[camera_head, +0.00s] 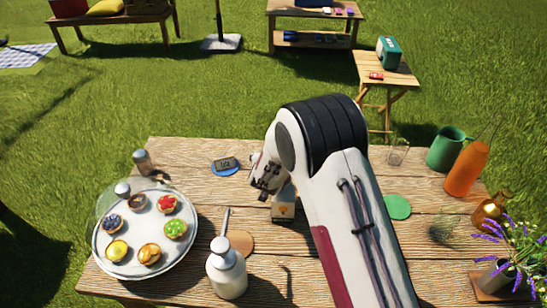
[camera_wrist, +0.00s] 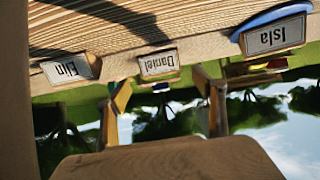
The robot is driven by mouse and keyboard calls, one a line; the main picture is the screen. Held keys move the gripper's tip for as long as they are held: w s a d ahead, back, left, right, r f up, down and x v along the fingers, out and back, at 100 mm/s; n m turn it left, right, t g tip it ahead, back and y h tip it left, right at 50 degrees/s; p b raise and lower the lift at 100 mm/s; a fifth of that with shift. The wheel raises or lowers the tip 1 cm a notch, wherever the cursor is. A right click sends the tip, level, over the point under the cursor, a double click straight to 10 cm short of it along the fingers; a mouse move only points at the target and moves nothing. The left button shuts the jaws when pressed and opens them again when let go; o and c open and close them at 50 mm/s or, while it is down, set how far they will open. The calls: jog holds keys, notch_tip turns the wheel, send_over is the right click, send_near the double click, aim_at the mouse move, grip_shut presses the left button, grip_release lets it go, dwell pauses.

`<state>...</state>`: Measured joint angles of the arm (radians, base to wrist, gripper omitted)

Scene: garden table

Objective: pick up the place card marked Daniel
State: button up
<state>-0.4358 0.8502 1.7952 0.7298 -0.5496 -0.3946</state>
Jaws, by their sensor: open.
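The wrist view is upside down and shows three place cards in wooden holders along a table edge. The Daniel card (camera_wrist: 158,64) is in the middle, with black letters on a pale face. A card reading Isla (camera_wrist: 274,36) is to its right, on a blue coaster. A card that seems to read Elin (camera_wrist: 70,69) is to its left. My gripper (camera_head: 264,190) is open and empty above the table in the head view. A small card holder (camera_head: 283,211) stands just below it, partly hidden; its name cannot be read there.
The wooden table (camera_head: 180,289) holds a pastry plate (camera_head: 130,263), a white pump bottle (camera_head: 227,270), a dark card on a blue coaster (camera_head: 226,170), a green coaster (camera_head: 398,207), a green jug (camera_head: 448,149) and an orange bottle (camera_head: 466,168). A lavender vase (camera_head: 492,277) is at right.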

jog(key=shift+w, duration=0.1)
jog(key=shift+x, duration=2.5)
jog(key=shift+a, duration=0.2)
jog(key=c, duration=1.1)
